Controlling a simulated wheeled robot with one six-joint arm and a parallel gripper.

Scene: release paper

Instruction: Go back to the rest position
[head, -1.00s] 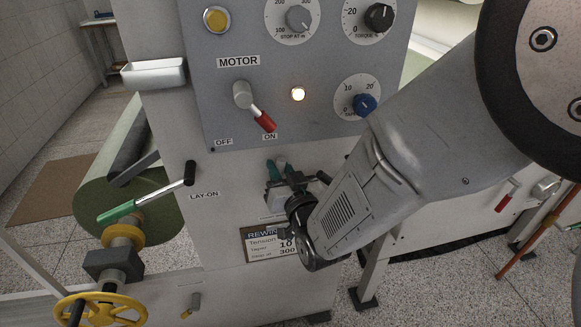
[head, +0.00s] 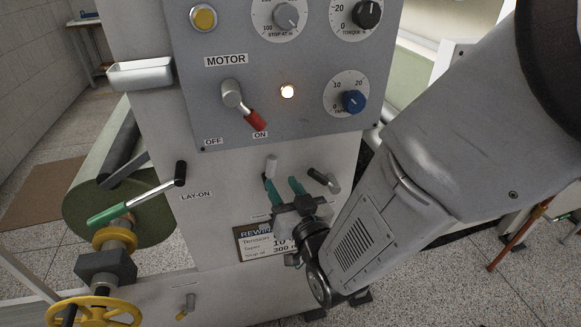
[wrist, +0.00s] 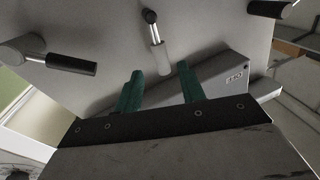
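My gripper (head: 280,182) has two green fingers, spread apart with nothing between them. It is in front of the machine's white lower front, below the grey control panel (head: 215,133). My arm comes in from the right, bent at the wrist.
A black-handled lever (head: 325,181) is close right of the fingers. The red motor lever (head: 254,119) points to ON beside a lit lamp (head: 287,91). Floor shows at lower right.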

